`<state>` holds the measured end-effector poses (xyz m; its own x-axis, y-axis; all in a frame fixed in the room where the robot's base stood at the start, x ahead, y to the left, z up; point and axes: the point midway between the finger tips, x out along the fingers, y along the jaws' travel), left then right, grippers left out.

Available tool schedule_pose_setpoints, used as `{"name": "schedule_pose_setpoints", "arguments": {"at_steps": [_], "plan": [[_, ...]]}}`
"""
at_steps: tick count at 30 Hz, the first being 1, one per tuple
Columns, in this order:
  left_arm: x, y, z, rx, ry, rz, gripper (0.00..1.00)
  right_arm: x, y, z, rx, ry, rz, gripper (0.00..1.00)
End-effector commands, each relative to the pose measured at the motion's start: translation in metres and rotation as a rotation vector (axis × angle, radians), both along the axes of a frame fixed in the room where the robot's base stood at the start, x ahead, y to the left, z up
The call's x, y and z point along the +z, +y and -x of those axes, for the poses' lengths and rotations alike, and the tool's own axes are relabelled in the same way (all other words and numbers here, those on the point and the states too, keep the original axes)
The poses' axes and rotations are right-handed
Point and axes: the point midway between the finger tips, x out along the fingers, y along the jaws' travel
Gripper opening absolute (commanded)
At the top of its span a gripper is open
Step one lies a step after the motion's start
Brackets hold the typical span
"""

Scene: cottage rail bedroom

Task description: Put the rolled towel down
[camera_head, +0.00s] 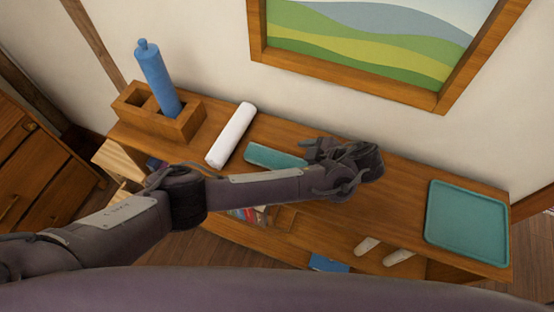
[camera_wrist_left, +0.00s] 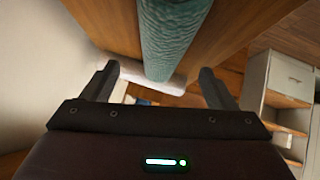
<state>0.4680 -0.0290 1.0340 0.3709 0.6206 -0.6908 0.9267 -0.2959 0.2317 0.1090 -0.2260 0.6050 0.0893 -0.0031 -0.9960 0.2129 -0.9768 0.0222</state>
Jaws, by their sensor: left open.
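A teal, textured rolled towel (camera_head: 275,157) lies on the wooden shelf top in the head view, its right end hidden by my left gripper (camera_head: 316,168). In the left wrist view the towel (camera_wrist_left: 165,40) runs lengthwise away from the camera, on the wood. My left gripper's fingers (camera_wrist_left: 160,70) are apart, one to each side of the towel's line, with visible gaps on both sides. Nothing is gripped. My right gripper is not in view.
A white roll (camera_head: 231,134) lies left of the towel. Further left, a wooden holder (camera_head: 187,124) carries a blue bottle-like object (camera_head: 157,77). A teal tray (camera_head: 467,222) lies at the right end. Bare shelf top shows between gripper and tray. A framed picture (camera_head: 350,75) hangs behind.

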Motion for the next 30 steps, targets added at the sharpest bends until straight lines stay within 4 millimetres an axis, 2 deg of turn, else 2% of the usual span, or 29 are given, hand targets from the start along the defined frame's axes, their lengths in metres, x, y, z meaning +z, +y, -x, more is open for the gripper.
{"name": "schedule_pose_setpoints", "arguments": {"at_steps": [1, 7, 8, 10, 15, 22, 30], "plan": [[-0.009, 0.003, -0.002, 0.000, -0.001, 0.001, 0.80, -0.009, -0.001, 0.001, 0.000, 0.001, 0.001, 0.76], [-0.024, 0.019, -0.010, -0.001, 0.001, 0.001, 0.80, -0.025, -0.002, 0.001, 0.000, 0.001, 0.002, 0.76], [-0.020, 0.022, -0.011, -0.001, 0.004, 0.001, 0.80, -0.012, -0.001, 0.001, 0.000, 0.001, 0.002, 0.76], [-0.026, 0.030, -0.014, -0.001, 0.005, -0.001, 0.80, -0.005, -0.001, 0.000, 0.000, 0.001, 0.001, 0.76], [-0.040, 0.039, -0.020, -0.002, 0.003, 0.002, 0.80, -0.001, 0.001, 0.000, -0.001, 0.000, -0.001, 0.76], [-0.043, 0.039, -0.021, -0.004, 0.003, 0.004, 0.80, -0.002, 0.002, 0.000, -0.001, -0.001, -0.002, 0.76], [-0.043, 0.039, -0.021, -0.004, 0.003, 0.004, 0.46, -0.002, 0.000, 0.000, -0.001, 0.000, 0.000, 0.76]]}}
